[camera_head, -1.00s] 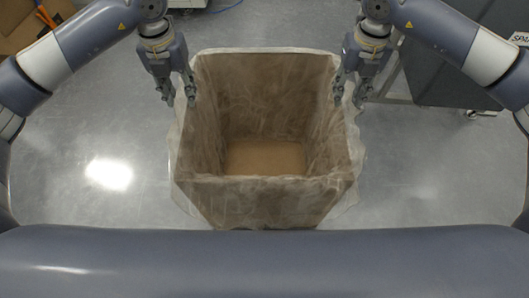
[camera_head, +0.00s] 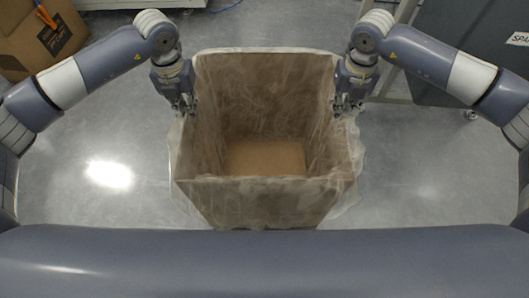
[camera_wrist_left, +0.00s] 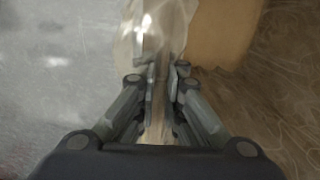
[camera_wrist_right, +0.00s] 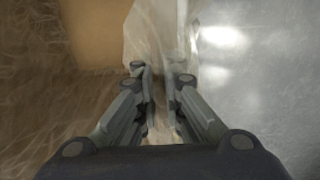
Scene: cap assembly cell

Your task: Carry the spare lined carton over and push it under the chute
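The lined carton (camera_head: 265,160), brown with a translucent liner folded over its rim, stands upright on the floor in front of me. It looks empty. My left gripper (camera_head: 187,108) is at its left wall, and my right gripper (camera_head: 343,106) is at its right wall. In the left wrist view the narrowed fingers (camera_wrist_left: 163,72) straddle the lined wall. In the right wrist view the fingers (camera_wrist_right: 162,75) do the same. Both appear shut on the wall, though the liner blurs the contact. I cannot make out a chute.
A brown cardboard box (camera_head: 40,42) with a dark printed label stands at the back left. A dark grey panel (camera_head: 470,45) with a partly visible white sign is at the back right, beside a metal frame. The floor (camera_head: 110,205) on both sides of the carton is clear.

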